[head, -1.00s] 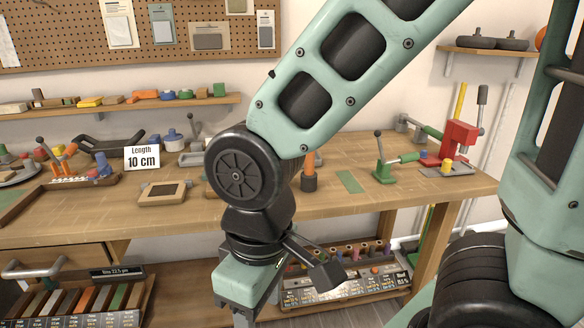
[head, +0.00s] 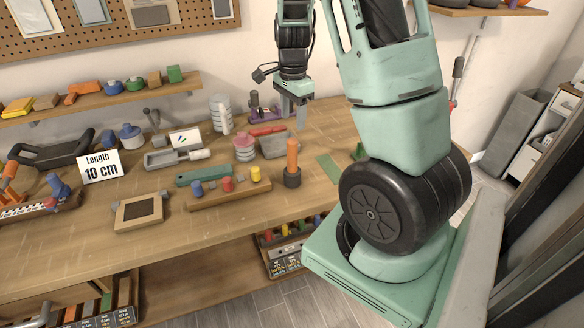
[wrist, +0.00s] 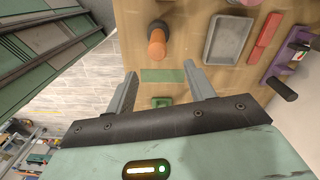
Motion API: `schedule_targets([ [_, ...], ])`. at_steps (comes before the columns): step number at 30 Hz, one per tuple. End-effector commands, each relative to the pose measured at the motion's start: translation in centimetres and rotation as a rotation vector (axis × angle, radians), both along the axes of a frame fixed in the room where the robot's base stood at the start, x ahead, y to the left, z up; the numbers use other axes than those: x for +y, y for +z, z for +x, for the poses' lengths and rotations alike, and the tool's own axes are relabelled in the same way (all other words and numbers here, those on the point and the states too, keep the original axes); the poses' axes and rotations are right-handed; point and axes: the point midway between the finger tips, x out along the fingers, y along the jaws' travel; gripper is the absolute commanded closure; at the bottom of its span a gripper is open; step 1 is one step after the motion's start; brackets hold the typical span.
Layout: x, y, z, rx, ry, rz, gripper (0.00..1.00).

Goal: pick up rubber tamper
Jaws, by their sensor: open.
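The rubber tamper, with an orange handle (head: 292,156) and a dark round base, stands upright on the wooden workbench (head: 120,228), right of the middle. In the wrist view the tamper (wrist: 157,42) shows beyond my fingertips, slightly left of the middle of the gap. My gripper (head: 294,112) points down above the back of the bench, behind the tamper and apart from it. In the wrist view my gripper (wrist: 158,70) is open with nothing between its fingers.
Left of the tamper is a wooden block with coloured pegs (head: 230,195). A framed dark square (head: 139,211) sits at the front left.

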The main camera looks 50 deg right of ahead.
Motion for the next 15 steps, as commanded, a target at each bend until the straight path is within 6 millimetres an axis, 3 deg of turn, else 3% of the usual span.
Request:
schedule_targets([
  [7,0.1,-4.9,-0.1,0.004,0.000,0.003,0.46],
  [15,0.2,-7.2,0.0,0.000,0.004,0.002,0.46],
])
